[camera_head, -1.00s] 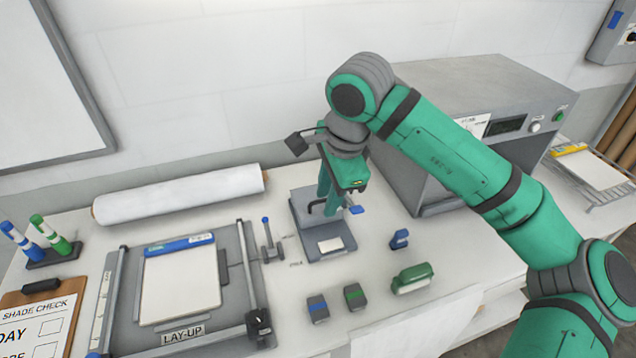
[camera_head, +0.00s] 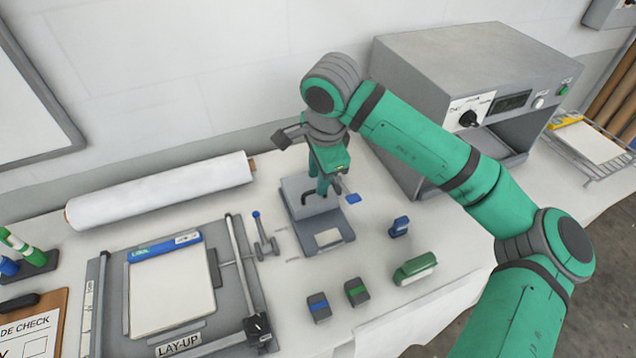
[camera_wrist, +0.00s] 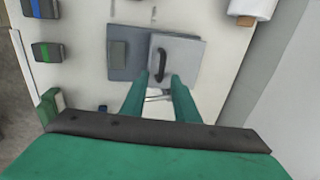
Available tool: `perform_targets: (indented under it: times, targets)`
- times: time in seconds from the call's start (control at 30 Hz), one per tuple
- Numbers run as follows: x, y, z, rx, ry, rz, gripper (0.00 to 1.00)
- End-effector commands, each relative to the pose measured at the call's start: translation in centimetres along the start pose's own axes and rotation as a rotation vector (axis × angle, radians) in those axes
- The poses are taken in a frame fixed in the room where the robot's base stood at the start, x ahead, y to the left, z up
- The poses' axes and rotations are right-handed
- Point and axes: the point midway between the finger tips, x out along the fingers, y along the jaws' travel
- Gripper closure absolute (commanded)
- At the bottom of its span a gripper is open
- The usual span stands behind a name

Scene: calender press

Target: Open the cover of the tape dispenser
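The grey boxy unit that I take for the tape dispenser (camera_head: 291,213) stands on the bench below my gripper. Its closed-looking cover (camera_wrist: 190,52) carries a dark bar handle, seen in the wrist view, and a flat base with a light grey plate (camera_head: 328,238) lies in front of it. My gripper (camera_head: 323,192) points down over the cover. In the wrist view its two green fingers (camera_wrist: 160,84) are apart, near the end of the handle. I cannot tell whether they touch the handle. Part of the cover is hidden behind the fingers in the head view.
A lay-up board (camera_head: 112,285) lies at left, a white roll (camera_head: 160,190) behind it. Small blue-striped (camera_head: 318,307) and green-striped (camera_head: 356,291) blocks, a green item (camera_head: 415,268) and a blue item (camera_head: 399,227) stand in front. A large grey machine (camera_head: 470,45) stands at the back right.

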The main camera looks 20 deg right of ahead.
Motion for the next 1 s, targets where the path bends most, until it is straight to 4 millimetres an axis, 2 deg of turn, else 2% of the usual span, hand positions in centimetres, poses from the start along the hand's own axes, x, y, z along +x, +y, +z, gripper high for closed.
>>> perform_targets:
  times: [0.1, 0.23, 0.63, 0.73, 0.77, 1.0]
  targets:
    - [1.7, 0.1, -0.1, 0.002, -0.002, 0.001, 0.72]
    - [2.9, 0.1, -0.1, 0.003, -0.001, 0.000, 0.72]
    - [3.5, 0.0, -0.1, 0.002, 0.000, -0.001, 0.72]
    - [3.5, 0.0, -0.1, 0.002, 0.000, -0.001, 0.96]
    - [3.5, 0.0, -0.1, 0.002, 0.001, -0.001, 1.00]
    - [3.4, 0.0, -0.1, 0.002, 0.001, -0.001, 1.00]
